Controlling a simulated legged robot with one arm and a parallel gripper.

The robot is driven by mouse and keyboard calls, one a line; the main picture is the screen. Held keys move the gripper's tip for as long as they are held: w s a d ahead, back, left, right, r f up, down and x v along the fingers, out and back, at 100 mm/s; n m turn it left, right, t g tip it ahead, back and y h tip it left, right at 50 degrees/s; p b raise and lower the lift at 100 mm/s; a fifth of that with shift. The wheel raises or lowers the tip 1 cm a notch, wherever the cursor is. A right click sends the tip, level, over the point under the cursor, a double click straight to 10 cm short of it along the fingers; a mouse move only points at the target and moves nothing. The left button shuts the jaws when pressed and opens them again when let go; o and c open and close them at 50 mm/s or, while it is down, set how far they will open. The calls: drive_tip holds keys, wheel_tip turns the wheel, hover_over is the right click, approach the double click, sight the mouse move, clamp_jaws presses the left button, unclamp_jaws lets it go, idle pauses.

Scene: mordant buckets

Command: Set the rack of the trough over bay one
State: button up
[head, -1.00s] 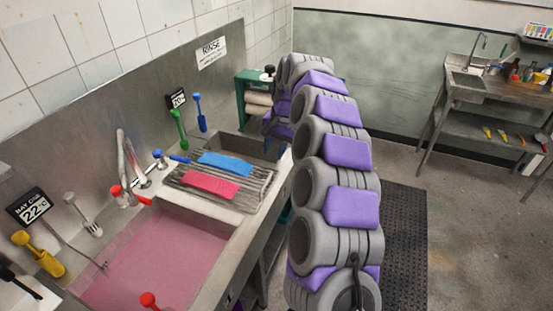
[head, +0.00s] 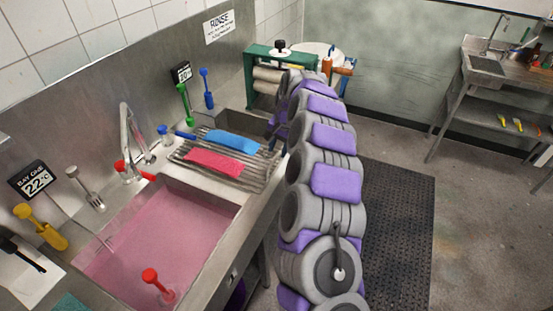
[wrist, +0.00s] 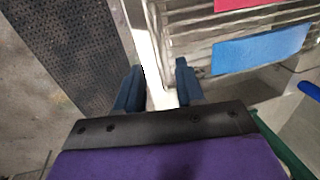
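The wire rack (head: 250,182) lies over the middle of the trough, between the pink-filled bay one (head: 160,235) and the far basin (head: 237,122). A pink strip (head: 213,162) and a blue strip (head: 232,141) lie on it. The bay sign (head: 35,180) reads "BAY ONE 22°C". My gripper (head: 275,128) is at the rack's far right end, partly hidden by my arm. In the wrist view my gripper (wrist: 158,88) has its fingers apart beside the rack's wires (wrist: 190,42), with the trough's pale edge below. I see nothing gripped between them.
A tap (head: 130,145) with red and blue handles stands behind the trough. A red-knobbed tool (head: 155,282) stands in bay one's front part. A green-framed roller (head: 268,78) stands beyond the far basin. A dark mat (head: 398,230) covers floor at right.

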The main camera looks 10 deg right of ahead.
sight(274, 161)
drive_tip(key=f, duration=0.1)
drive_tip(key=a+f, duration=0.1)
drive_tip(key=f, duration=0.1)
drive_tip(key=a+f, duration=0.1)
drive_tip(key=shift+w+f+b, duration=0.15)
drive_tip(key=shift+w+b, duration=0.1)
drive_tip(key=shift+b, duration=0.1)
drive_tip(key=shift+d+f, duration=0.1)
drive_tip(key=shift+d, duration=0.45)
drive_tip(key=shift+a, duration=0.35)
drive_tip(key=c, duration=0.6)
clamp_jaws()
drive_tip(key=shift+d, duration=0.1)
